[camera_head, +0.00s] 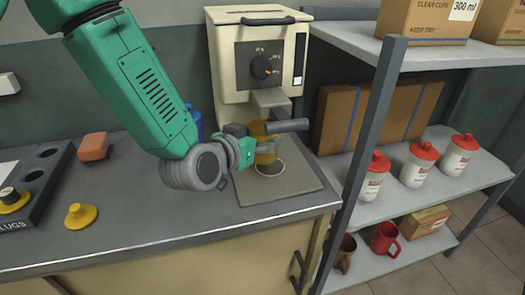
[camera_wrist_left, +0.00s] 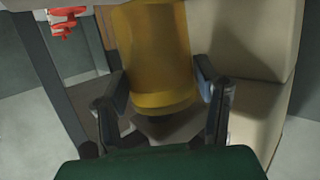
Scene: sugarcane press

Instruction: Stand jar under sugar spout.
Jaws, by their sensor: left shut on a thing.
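An amber jar (camera_head: 264,154) is upright below the grey spout (camera_head: 271,101) of the cream machine (camera_head: 235,60). It is over the far part of a pale ring (camera_head: 270,169) marked on a grey board (camera_head: 300,184). I cannot tell whether its base touches the board. My left gripper (camera_head: 262,148) is shut on the jar from the left side. In the left wrist view the jar (camera_wrist_left: 150,55) fills the space between the two dark fingers (camera_wrist_left: 163,98). My right gripper is not in view.
A grey handle (camera_head: 290,125) sticks out just right of the jar's top. A shelf post (camera_head: 372,130) stands at right, with red-lidded containers (camera_head: 418,165) behind it. A yellow plug (camera_head: 81,216) and an orange block (camera_head: 94,147) lie on the counter at left.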

